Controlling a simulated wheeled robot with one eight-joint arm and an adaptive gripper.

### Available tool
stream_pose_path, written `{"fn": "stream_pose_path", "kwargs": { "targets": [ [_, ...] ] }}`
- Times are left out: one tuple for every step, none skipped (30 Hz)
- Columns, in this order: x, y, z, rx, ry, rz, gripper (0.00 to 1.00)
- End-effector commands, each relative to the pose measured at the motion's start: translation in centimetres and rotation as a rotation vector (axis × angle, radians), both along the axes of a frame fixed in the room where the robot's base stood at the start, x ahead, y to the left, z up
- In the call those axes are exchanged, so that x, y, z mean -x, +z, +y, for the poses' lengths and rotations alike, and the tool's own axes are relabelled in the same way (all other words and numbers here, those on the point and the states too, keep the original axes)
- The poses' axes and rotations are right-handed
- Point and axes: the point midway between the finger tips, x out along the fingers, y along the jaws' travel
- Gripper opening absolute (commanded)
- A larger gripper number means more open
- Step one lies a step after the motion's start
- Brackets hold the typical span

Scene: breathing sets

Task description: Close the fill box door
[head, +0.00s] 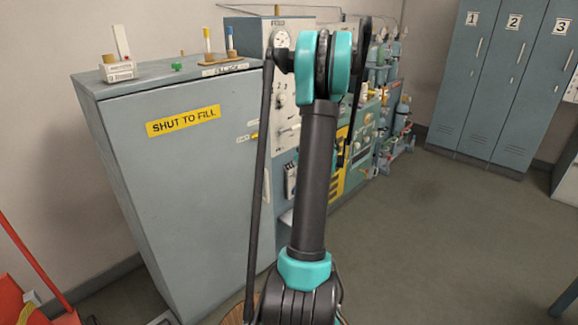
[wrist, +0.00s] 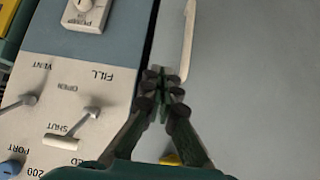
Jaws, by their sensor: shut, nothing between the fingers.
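The fill box (head: 190,195) is a large grey cabinet on the left in the head view. Its grey door has a yellow "SHUT TO FILL" label (head: 183,121). In the wrist view the plain grey door (wrist: 260,80) fills the right side, with a pale upright handle (wrist: 188,40) at top centre. My gripper (wrist: 161,80) is shut and empty, its tips over the dark seam beside the door edge, just below the handle. I cannot tell whether the tips touch the door, or whether it stands slightly ajar. My arm hides the gripper in the head view.
A control panel (wrist: 70,100) with switches and lettering lies left of the seam in the wrist view. Small items, including a green piece (head: 178,67), stand on the cabinet top. Grey lockers (head: 490,80) stand at the back right. The floor (head: 440,230) on the right is clear.

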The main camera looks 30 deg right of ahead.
Motion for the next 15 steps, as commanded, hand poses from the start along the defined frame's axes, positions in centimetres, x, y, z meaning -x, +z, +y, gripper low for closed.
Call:
{"fn": "stream_pose_path", "kwargs": {
  "targets": [
    [-0.6, -0.5, 0.1, 0.001, 0.002, 0.001, 0.0],
    [-0.9, -0.8, 0.2, 0.0, 0.003, 0.001, 0.0],
    [-1.3, -1.2, 0.4, 0.0, 0.003, 0.001, 0.0],
    [-1.7, -1.6, 0.4, 0.001, 0.002, 0.001, 0.0],
    [-2.1, -1.9, 0.5, 0.0, 0.001, 0.001, 0.0],
    [-2.7, -2.4, 0.7, 0.001, 0.002, 0.001, 0.0],
    [-3.1, -2.8, 0.8, 0.001, 0.002, 0.001, 0.0],
    [-3.5, -3.2, 1.0, 0.0, 0.003, 0.001, 0.0],
    [-4.0, -3.7, 1.1, 0.0, 0.002, 0.001, 0.0],
    [-4.4, -4.1, 1.2, 0.0, 0.002, 0.001, 0.0],
    [-4.8, -4.5, 1.3, 0.0, 0.002, 0.001, 0.0],
    [-5.4, -5.0, 1.5, 0.0, 0.001, 0.001, 0.0],
    [-5.8, -5.3, 1.6, 0.0, 0.001, 0.001, 0.0],
    [-6.2, -5.7, 1.7, 0.001, 0.001, 0.002, 0.0],
    [-6.6, -6.2, 1.8, 0.001, 0.001, 0.002, 0.0]
  ]
}}
